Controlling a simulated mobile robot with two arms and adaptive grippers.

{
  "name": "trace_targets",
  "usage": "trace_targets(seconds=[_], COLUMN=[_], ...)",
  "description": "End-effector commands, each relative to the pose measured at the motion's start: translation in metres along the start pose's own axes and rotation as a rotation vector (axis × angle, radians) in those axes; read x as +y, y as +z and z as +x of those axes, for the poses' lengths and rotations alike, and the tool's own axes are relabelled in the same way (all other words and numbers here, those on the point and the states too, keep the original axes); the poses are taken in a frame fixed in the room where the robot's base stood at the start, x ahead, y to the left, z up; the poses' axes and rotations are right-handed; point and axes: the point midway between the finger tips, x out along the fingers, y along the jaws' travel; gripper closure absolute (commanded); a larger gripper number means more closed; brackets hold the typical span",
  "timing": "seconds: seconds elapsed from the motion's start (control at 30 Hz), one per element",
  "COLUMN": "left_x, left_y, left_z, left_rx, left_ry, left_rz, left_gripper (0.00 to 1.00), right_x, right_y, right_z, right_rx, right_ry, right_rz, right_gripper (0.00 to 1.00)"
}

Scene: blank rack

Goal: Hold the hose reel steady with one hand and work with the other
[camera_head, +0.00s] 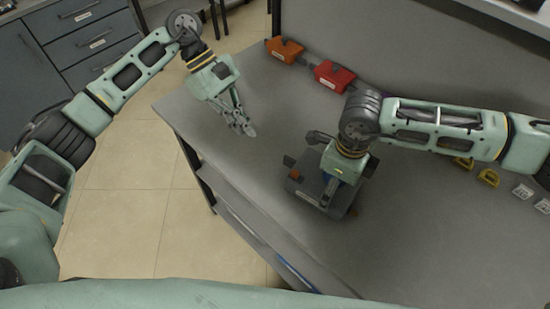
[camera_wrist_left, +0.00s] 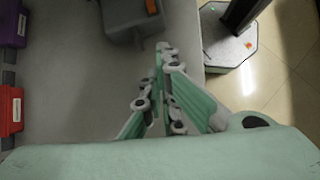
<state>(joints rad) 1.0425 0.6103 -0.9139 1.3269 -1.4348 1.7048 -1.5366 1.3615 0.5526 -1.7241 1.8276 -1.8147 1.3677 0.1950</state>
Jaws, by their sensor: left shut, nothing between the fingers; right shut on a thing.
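A dark grey device with a small orange part, which I take to be the hose reel (camera_head: 345,201), sits on the grey workbench (camera_head: 262,175) near its front edge. It also shows, partly cut off, at the top of the left wrist view (camera_wrist_left: 128,22). My right gripper (camera_head: 326,190) points down over it and is shut on part of it. Its fingertips and the exact part gripped are mostly hidden. My left gripper (camera_head: 246,128) is shut and empty above the bench's left end, apart from the device. Its closed fingers fill the middle of the left wrist view (camera_wrist_left: 165,50).
An orange box (camera_head: 285,49) and a red box (camera_head: 334,75) stand along the bench's back. A purple box (camera_wrist_left: 10,25) shows in the left wrist view. The bench's left end is clear.

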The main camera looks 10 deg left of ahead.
Motion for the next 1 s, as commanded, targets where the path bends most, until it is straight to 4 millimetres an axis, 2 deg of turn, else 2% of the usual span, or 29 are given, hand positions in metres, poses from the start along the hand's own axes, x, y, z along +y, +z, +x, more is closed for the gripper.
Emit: trace_targets(seconds=[0.2,0.63,0.77,1.0], left_x=[-0.005,-0.005,-0.005,-0.003], left_y=[-0.012,-0.012,-0.01,-0.004], left_z=[-0.014,-0.011,0.004,0.053], left_rx=[-0.117,-0.122,-0.123,-0.123], left_ry=[0.035,0.035,0.033,0.031], left_rz=[-0.138,-0.143,-0.141,-0.142], left_gripper=[1.0,1.0,1.0,1.0], right_x=[0.001,0.002,0.002,0.002], right_y=[0.001,0.001,0.001,0.001], right_z=[0.002,0.001,0.001,0.001], right_rx=[-0.002,-0.003,-0.003,-0.004], right_ry=[0.003,0.004,0.004,0.004], right_rz=[-0.001,-0.002,-0.002,-0.002], right_gripper=[0.51,0.51,0.51,0.51])
